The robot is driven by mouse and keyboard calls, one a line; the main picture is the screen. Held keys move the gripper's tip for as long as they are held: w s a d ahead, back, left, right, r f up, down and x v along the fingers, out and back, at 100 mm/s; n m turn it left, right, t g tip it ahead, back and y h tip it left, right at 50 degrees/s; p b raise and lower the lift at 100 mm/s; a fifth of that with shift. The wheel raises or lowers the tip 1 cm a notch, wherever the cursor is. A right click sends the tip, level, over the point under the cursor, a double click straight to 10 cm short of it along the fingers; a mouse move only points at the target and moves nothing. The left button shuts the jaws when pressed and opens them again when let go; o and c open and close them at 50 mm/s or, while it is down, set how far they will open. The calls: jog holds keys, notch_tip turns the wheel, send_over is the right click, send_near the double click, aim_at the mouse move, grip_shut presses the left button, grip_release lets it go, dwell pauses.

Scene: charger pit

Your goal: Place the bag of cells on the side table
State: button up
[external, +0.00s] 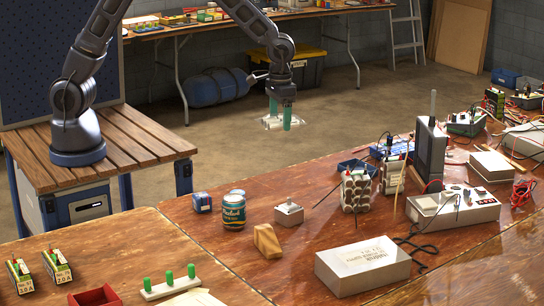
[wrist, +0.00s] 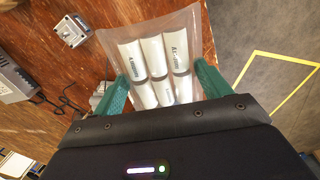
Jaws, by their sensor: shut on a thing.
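My gripper (external: 280,112) hangs in the air at the upper middle of the external view, with its green fingers pointing down. It is shut on the clear bag of cells (external: 268,122). In the wrist view the bag (wrist: 155,50) sits between the two green fingers (wrist: 160,82), with several white cells in rows. Part of the bag is hidden by my gripper body. A wooden table (external: 150,240) is at the lower left and joins a long wooden bench (external: 330,215); I cannot tell which surface is the side table.
The lower-left table holds a red tray (external: 95,296) and a green-pegged rack (external: 170,285).

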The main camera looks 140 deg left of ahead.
jog(key=w+d+m, duration=0.2)
jog(key=w+d, duration=0.2)
jog(key=d, duration=0.3)
jog(key=w+d+m, duration=0.2)
jog(key=w+d, duration=0.2)
jog(key=d, duration=0.3)
jog(key=m, duration=1.2)
send_over(134, 244)
notch_tip(134, 244, down, 20)
jog(key=shift+w+r, duration=0.1)
jog(key=o, duration=1.2)
jog(key=shift+o, duration=0.2)
